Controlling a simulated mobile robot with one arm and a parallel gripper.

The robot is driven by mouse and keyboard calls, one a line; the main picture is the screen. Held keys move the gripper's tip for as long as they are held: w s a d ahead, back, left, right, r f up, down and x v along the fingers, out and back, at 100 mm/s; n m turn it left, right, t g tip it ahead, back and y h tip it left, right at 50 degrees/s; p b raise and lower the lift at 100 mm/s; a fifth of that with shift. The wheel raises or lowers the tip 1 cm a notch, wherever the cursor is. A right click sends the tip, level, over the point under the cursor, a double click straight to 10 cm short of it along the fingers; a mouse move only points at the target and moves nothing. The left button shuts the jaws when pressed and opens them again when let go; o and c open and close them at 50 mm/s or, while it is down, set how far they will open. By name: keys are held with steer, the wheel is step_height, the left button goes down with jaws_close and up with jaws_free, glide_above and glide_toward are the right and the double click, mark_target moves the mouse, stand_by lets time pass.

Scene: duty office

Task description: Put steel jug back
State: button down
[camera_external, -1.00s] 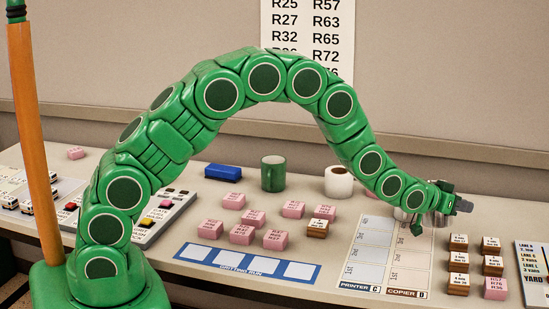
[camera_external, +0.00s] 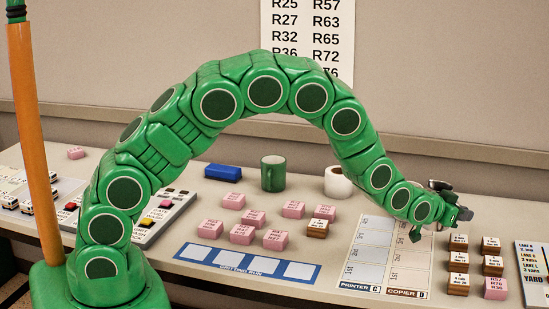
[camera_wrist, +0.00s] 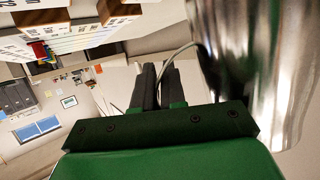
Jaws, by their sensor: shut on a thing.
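The steel jug (camera_wrist: 285,70) fills the right side of the wrist view, shiny and curved, close beside my gripper (camera_wrist: 158,75). Its thin handle (camera_wrist: 178,52) runs to the dark fingers, which are shut on it. In the external view my gripper (camera_external: 452,213) is at the right of the desk, over the area by the printer and copier sheet (camera_external: 372,262). The jug's body is largely or wholly hidden behind my arm there, so I cannot tell whether it touches the desk.
Brown and pink blocks (camera_external: 458,263) stand just in front of my gripper. A white roll (camera_external: 338,182), a green mug (camera_external: 272,173) and a blue block (camera_external: 223,172) stand along the back. Several pink blocks (camera_external: 242,233) lie mid-desk. A yard board (camera_external: 535,270) is at the far right.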

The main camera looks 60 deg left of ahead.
steer(key=s+a+r+n+y, duration=0.2)
steer(key=s+r, duration=0.1)
steer(key=s, duration=0.6)
steer(key=s+a+r+n+y, duration=0.1)
steer(key=s+a+r+y, duration=0.1)
steer(key=s, duration=0.6)
steer(key=s+a+r+n+y, duration=0.1)
steer(key=s+r+n+y, duration=0.15)
steer(key=s, duration=0.65)
steer(key=shift+g, duration=0.5)
steer(key=w+f, duration=0.3)
steer(key=w, duration=0.1)
steer(key=w+d+f, duration=0.1)
steer(key=w+f, duration=0.2)
steer(key=w, duration=0.2)
steer(key=w+d+f, duration=0.1)
steer(key=w+f, duration=0.2)
steer(key=w, duration=0.2)
steer(key=shift+f, duration=0.3)
steer(key=shift+s+f, duration=0.1)
steer(key=shift+f, duration=1.4)
steer(key=shift+m, duration=0.25)
steer(key=c, duration=1.2)
jaws_free()
